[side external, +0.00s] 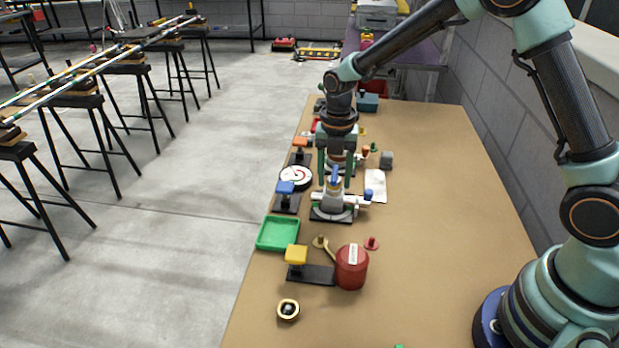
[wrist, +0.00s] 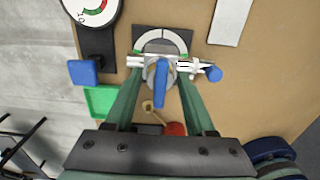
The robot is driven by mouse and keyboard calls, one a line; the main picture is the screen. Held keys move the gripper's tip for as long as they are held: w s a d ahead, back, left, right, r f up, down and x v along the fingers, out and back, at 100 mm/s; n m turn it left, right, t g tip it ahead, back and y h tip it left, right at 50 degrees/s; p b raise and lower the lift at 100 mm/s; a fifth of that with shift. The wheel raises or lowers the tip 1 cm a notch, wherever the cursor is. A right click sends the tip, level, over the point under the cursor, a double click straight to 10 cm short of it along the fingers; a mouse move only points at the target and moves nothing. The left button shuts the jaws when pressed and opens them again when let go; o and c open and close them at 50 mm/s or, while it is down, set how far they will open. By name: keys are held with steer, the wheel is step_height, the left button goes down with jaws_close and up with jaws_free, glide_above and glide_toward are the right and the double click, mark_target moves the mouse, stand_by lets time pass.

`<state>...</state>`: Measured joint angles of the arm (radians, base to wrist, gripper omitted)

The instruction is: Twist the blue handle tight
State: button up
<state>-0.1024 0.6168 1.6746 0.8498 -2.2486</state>
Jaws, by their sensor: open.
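In the wrist view the handle (wrist: 160,85) is a blue bar pointing toward the bottom of the picture, over the fitting's grey dial plate (wrist: 162,40). My gripper (side external: 335,173) points down over the fitting. In the wrist view my gripper (wrist: 161,75) is open, one finger on each side of the handle, with gaps visible on both sides. A side pipe with a small blue knob (wrist: 214,74) juts out to the right of the fitting.
A blue square pad on a black stand (side external: 286,188) and a round gauge (side external: 296,178) stand left of the fitting. A green tray (side external: 260,245), yellow block (side external: 296,254) and red can (side external: 351,268) are nearer the camera. The table's right side (side external: 450,230) is clear.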

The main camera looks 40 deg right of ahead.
jaws_close()
steer(key=m, duration=1)
steer(key=shift+m, duration=0.3)
steer(key=m, duration=0.5)
steer(key=shift+m, duration=2.6)
steer(key=shift+c, duration=0.4)
jaws_free()
steer(key=shift+r, duration=0.1)
